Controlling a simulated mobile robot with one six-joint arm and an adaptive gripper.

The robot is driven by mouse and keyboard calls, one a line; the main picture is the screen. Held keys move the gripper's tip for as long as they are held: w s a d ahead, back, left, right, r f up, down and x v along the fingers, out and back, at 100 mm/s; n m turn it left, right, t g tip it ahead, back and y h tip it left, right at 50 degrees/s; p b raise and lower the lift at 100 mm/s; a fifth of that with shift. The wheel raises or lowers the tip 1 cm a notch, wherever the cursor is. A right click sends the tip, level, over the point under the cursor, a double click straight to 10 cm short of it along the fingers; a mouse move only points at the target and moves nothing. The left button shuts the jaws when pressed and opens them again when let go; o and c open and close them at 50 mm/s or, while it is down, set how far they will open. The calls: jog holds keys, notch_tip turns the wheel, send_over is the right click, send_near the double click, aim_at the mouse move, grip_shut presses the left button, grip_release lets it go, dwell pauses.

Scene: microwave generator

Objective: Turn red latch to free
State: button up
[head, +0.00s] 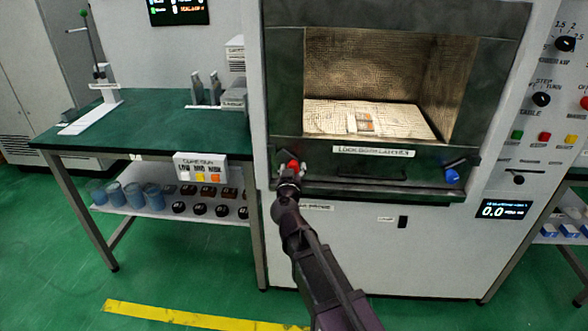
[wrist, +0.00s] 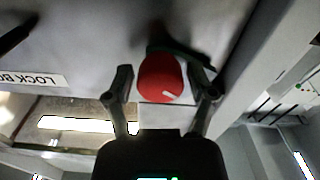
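The red latch (head: 293,165) is a round knob at the lower left of the microwave chamber's front. In the wrist view the red latch (wrist: 160,78) shows a small white mark near its lower right edge. My gripper (head: 289,180) is at the latch in the head view and partly covers it. In the wrist view my gripper (wrist: 165,88) is open, one finger on each side of the knob. Narrow gaps seem to show between fingers and knob. A dark piece beside the knob is partly hidden behind the right finger.
A blue knob (head: 452,176) sits at the lower right of the chamber front. A label (head: 373,151) reading "LOCK BOTH LATCHES" lies between them. The chamber (head: 375,85) stands open above. A green-topped table (head: 150,137) is close on the left. A control panel (head: 550,110) is on the right.

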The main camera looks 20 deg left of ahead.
jog(key=c, duration=0.6)
jog(key=shift+d, duration=0.1)
